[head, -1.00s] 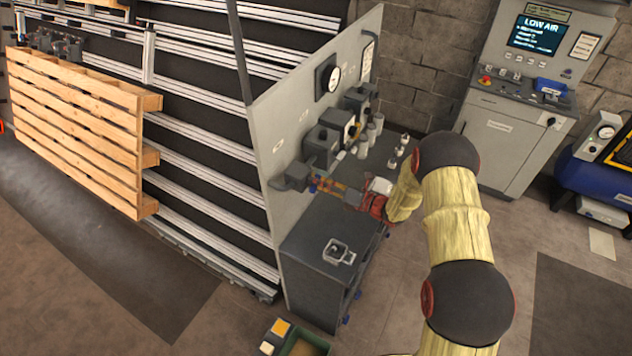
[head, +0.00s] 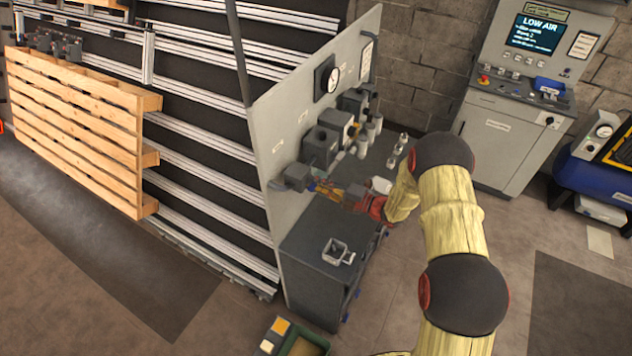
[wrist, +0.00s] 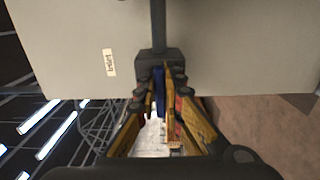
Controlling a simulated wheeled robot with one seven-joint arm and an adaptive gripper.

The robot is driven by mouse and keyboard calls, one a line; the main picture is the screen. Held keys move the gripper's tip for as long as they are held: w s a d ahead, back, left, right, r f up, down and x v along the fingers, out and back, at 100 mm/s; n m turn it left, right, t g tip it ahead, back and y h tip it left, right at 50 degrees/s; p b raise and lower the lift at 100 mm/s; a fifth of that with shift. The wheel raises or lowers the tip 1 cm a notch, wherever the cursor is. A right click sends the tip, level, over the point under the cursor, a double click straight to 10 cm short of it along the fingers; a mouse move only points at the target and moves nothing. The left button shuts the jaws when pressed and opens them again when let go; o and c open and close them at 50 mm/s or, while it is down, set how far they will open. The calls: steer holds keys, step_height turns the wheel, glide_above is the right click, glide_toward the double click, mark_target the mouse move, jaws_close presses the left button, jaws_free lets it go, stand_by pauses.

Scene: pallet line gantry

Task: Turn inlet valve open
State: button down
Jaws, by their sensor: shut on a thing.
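The inlet valve is a dark block low on the near end of the grey panel (head: 296,176); it also shows in the wrist view (wrist: 147,62), under a dark vertical pipe. Its blue handle (wrist: 159,90) stands out from the block, roughly in line with the pipe in the picture. My gripper (head: 318,187) has yellow fingers and is shut on the blue handle, one finger on each side. The fingers hide part of the handle. A small "Inlet" label (wrist: 110,62) is on the panel beside the valve, turned sideways in the wrist view.
A grey cabinet (head: 318,262) with a small metal part (head: 338,252) on top stands under the valve. More dark units and a gauge (head: 328,78) sit along the panel (head: 272,120). A console (head: 520,90) reads "LOW AIR". A pallet (head: 75,125) leans at left.

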stand_by(0.5)
steer(key=c, duration=1.9)
jaws_free()
steer(key=v, duration=1.2)
steer(key=shift+f, duration=0.1)
